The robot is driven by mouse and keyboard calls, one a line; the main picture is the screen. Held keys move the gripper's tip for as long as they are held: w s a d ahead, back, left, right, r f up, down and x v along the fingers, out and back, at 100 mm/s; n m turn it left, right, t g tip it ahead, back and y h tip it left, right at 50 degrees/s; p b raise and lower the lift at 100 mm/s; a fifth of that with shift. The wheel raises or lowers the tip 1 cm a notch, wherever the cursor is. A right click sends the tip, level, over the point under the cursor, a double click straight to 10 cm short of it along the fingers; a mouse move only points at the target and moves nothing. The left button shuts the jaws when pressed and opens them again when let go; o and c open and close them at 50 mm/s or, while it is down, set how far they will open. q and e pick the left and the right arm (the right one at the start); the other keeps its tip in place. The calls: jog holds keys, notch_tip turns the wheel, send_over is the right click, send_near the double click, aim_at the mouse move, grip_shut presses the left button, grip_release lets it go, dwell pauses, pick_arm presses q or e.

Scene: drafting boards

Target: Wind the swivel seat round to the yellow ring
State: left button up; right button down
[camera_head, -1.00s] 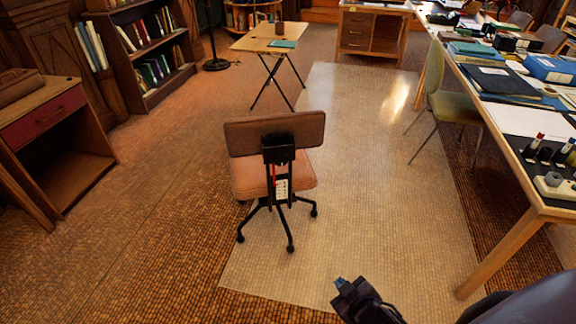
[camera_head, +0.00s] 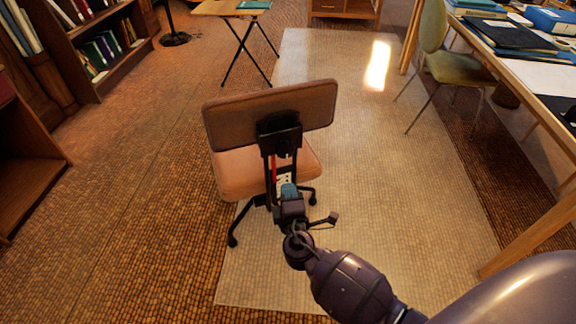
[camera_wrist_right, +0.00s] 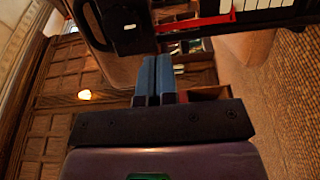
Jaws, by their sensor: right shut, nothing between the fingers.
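The swivel seat (camera_head: 240,172) is a pinkish-brown office chair with a matching backrest (camera_head: 228,122) facing me, on a dark wheeled base. A black bracket (camera_head: 278,132) joins the backrest; below it are a red strip (camera_head: 273,168) and a white marked plate (camera_head: 284,181). My right gripper (camera_head: 289,190) is just behind the chair, in front of the plate, its blue fingers pointing away from me. In the right wrist view the fingers (camera_wrist_right: 158,78) are together and empty, close beneath the bracket; contact is unclear. I see no yellow ring. My left gripper is out of view.
The chair stands on a clear floor mat (camera_head: 400,215). A long table (camera_head: 530,85) and a green chair (camera_head: 455,68) are at the right. A bookcase (camera_head: 100,55) is at the left, a small folding table (camera_head: 215,8) behind. The floor to the left is open.

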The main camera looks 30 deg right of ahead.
jog(key=s+d+x, duration=0.1)
jog(key=d+x, duration=0.1)
jog(key=x, duration=1)
jog(key=shift+w+d+b, duration=0.2)
jog(key=shift+d+b, duration=0.2)
